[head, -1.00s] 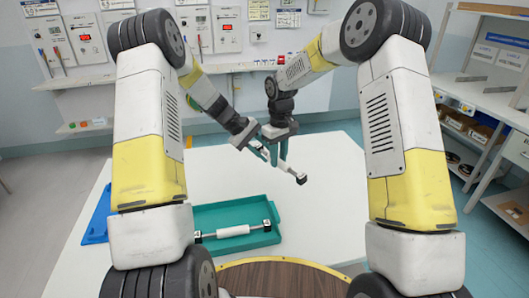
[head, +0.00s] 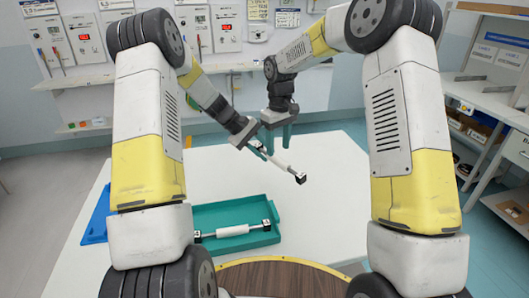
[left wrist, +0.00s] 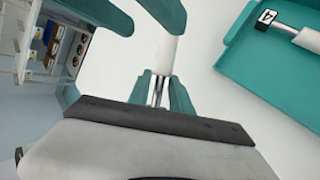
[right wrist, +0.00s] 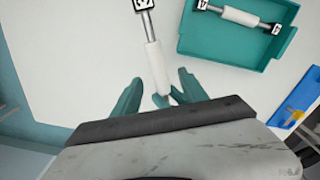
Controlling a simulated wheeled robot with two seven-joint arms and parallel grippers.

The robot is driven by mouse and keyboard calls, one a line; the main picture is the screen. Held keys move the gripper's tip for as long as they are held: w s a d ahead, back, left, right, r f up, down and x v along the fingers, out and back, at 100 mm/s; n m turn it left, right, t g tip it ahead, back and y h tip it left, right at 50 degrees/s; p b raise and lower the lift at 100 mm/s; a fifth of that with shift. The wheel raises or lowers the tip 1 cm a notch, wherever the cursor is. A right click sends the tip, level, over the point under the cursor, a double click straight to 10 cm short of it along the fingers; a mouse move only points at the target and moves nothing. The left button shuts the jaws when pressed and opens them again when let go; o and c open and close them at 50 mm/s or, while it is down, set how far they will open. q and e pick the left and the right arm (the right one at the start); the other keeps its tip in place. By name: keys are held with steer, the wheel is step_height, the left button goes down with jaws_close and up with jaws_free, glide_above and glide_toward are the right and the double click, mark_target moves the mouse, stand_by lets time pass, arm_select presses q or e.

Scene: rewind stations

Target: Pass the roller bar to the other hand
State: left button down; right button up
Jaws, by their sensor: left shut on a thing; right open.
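The bar is tilted above the table. In the left wrist view the left fingers (left wrist: 163,95) close on the shaft below the sleeve (left wrist: 167,54). My right gripper (head: 278,143) is open just above and behind the bar, apart from it. In the right wrist view the bar (right wrist: 156,68) passes between the spread right fingers (right wrist: 160,92). The bar's held end is partly hidden.
A teal tray (head: 206,215) on the white table (head: 325,220) holds a second roller bar (head: 233,231). A blue item (head: 97,217) lies left of the tray. The table right of the tray is clear. A shelf rack (head: 490,90) stands at the right.

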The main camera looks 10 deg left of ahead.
mark_target(278, 158)
steer(key=s+d+r+m+t, duration=0.1)
steer(key=s+d+r, duration=0.15)
steer(key=r, duration=0.45)
steer(key=s+d+r+m, duration=0.1)
steer(key=s+d+r, duration=0.15)
steer(key=r, duration=0.35)
steer(key=s+d+r+m+t, duration=0.1)
steer(key=s+d+m, duration=0.1)
steer(key=s+d, duration=0.2)
steer(key=s+d+r+m+t+y, duration=0.1)
steer(key=s+d, duration=0.3)
steer(key=s, duration=0.7)
steer(key=s+d+r+m+t+y, duration=0.1)
steer(key=s+d+m+t, duration=0.2)
steer(key=s, duration=0.5)
steer(key=shift+s+d+r, duration=0.2)
steer(key=shift+d+r, duration=0.05)
steer(key=shift+d, duration=0.6)
